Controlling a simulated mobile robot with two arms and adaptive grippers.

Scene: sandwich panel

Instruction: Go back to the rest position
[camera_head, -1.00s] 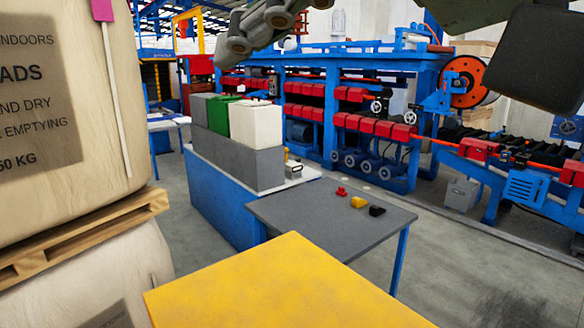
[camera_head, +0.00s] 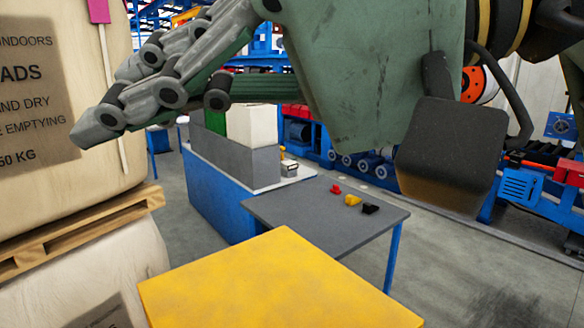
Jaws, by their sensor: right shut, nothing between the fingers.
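My right gripper (camera_head: 92,128) reaches across the upper part of the head view, its green-grey body at the upper middle and its grey fingers pointing left. Its fingers are together with nothing between them. The fingertips show in front of the large sack at the left, and I cannot tell how far apart they are from it. My left gripper does not show.
A stacked sack (camera_head: 50,60) stands on a wooden pallet (camera_head: 80,235) at the left. A yellow surface (camera_head: 270,285) is in front. A grey table (camera_head: 300,225) bears small red (camera_head: 335,189), yellow (camera_head: 353,200) and black (camera_head: 370,208) pieces. Grey, green and white boxes stand behind.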

